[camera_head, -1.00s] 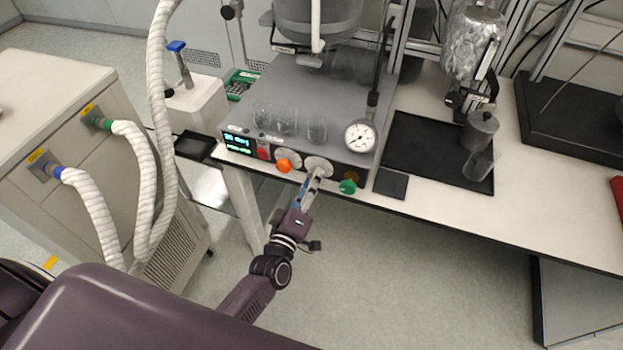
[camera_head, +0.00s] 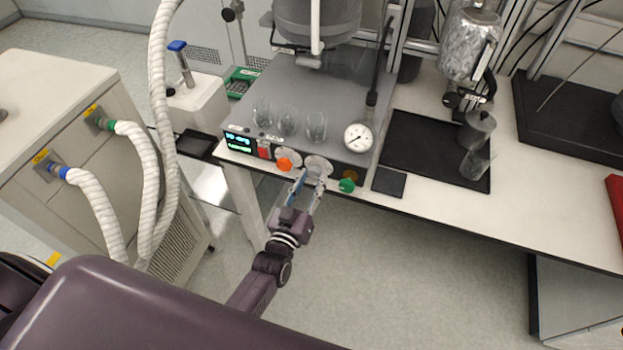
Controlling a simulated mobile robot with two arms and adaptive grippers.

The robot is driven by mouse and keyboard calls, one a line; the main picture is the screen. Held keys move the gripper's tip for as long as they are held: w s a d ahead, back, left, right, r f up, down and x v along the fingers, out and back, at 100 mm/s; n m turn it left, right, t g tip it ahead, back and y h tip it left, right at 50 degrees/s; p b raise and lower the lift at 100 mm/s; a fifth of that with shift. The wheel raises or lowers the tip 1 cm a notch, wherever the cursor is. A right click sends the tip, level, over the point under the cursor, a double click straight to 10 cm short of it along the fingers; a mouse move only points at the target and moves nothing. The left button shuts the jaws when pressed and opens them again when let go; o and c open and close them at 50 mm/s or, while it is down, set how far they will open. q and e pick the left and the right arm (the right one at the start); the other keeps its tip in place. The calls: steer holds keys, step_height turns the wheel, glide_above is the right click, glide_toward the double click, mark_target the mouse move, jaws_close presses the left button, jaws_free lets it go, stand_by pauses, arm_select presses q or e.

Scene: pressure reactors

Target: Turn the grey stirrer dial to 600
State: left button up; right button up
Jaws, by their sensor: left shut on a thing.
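The grey stirrer dial (camera_head: 318,162) is on the front panel of the grey reactor unit, between the orange knob (camera_head: 285,163) and the green knob (camera_head: 347,185). My left gripper (camera_head: 311,176) reaches up to it from below, with its two fingers one on each side of the dial's grip, shut on it. The fingers hide part of the dial, so its pointer and scale cannot be read. The small display (camera_head: 239,143) at the panel's left end shows lit text too small to read. My right gripper is not in view.
Several glass beakers (camera_head: 288,124) and a round pressure gauge (camera_head: 359,138) stand on the unit just behind the panel. A black mat (camera_head: 420,140) with a metal vessel (camera_head: 477,130) lies to the right. White hoses (camera_head: 150,185) rise at the left. The floor before the bench is clear.

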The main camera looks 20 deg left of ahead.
arm_select(q)
steer(key=shift+f+m, duration=0.1)
steer(key=shift+m, duration=0.4)
steer(key=o, duration=1.2)
steer(key=shift+c, duration=0.2)
steer(key=s, duration=1.2)
steer(key=shift+a, duration=0.15)
